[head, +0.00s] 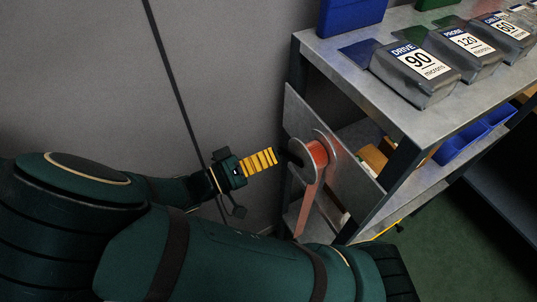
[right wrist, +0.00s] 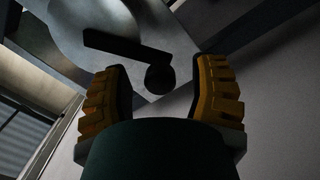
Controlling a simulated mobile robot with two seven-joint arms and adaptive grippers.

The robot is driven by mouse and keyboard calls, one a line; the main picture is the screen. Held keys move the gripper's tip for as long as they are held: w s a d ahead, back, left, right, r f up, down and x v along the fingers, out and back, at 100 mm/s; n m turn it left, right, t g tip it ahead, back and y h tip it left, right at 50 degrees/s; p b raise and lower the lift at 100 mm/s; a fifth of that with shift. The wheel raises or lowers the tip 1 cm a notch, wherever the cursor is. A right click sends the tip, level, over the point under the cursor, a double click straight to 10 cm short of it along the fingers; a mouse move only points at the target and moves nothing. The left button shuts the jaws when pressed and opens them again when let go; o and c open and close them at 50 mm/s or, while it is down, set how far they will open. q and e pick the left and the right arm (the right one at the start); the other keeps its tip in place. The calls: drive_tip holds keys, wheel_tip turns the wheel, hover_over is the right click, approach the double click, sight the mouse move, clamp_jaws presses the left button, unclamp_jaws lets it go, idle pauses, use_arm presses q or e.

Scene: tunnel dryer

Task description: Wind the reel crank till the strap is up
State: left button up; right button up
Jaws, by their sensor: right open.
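The reel (head: 318,153) with an orange strap (head: 312,192) is mounted on a grey plate at the end of the shelf unit. The strap hangs down from the reel; its lower end is hidden behind my arm. The dark crank (head: 291,156) is on the reel's left side. In the right wrist view the crank (right wrist: 115,44) is a black bar with a round knob (right wrist: 160,78). My right gripper (head: 274,157) is open, with its yellow fingers close to the crank. In the right wrist view the knob appears between the two fingers (right wrist: 164,68), without clear contact. My left gripper is not in view.
Grey bins labelled DRIVE 90 (head: 416,72) and PROBE 120 (head: 465,46) sit on the shelf unit's top (head: 345,68). Blue bins (head: 465,142) stand on the lower shelf. A grey wall (head: 90,80) is behind my right arm.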

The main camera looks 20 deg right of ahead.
drive_tip(key=a, duration=0.7)
drive_tip(key=shift+s+f, duration=0.2)
idle(0.7)
